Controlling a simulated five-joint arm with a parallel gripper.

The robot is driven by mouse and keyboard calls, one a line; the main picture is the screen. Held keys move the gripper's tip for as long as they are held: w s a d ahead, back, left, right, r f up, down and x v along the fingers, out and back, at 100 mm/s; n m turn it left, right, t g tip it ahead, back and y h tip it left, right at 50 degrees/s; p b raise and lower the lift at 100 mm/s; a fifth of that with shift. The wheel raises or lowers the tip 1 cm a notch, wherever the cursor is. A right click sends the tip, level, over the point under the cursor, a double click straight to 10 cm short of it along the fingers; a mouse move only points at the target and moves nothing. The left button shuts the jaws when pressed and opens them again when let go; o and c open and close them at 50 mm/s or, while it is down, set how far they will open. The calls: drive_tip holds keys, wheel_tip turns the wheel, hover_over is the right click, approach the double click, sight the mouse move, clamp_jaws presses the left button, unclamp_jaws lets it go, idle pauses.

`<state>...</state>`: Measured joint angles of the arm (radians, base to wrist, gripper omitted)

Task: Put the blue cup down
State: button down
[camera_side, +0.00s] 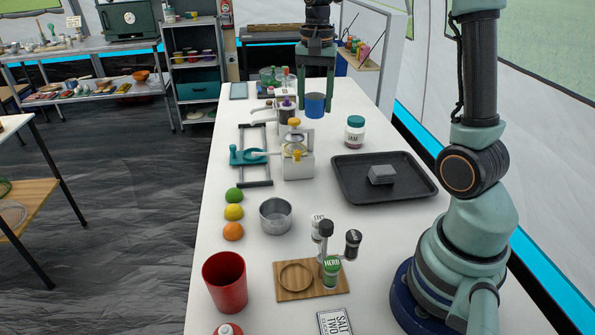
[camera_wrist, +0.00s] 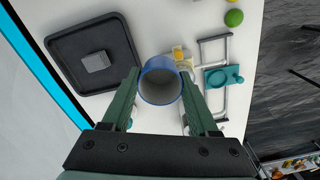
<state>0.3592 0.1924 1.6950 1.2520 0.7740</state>
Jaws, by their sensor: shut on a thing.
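The blue cup (camera_side: 315,106) is at the far part of the white table in the side view. In the wrist view, the cup (camera_wrist: 160,84) is seen from above, its open mouth showing an empty grey inside. My gripper (camera_side: 316,97) reaches down from above with its green fingers on opposite sides of the cup, shut on it. The fingers (camera_wrist: 160,78) also flank the cup in the wrist view. The cup looks upright. I cannot tell whether its base touches the table.
A jam jar (camera_side: 355,131) and a dark tray (camera_side: 345,187) with a grey block (camera_side: 381,174) stand nearer. A white-and-yellow device (camera_side: 297,155) and a dark canister (camera_side: 287,110) are left of the cup. Clear table lies around the cup's right side.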

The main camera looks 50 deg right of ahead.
drive_tip(key=s+a+f, duration=0.2)
drive_tip(key=s+a, duration=0.3)
drive_tip(key=shift+m, duration=0.3)
wheel_tip(320, 180, down, 20)
drive_tip(key=shift+r, duration=0.25)
drive_tip(key=shift+a, duration=0.1)
drive_tip(key=shift+c, duration=0.8)
unclamp_jaws()
drive_tip(key=shift+f, duration=0.15)
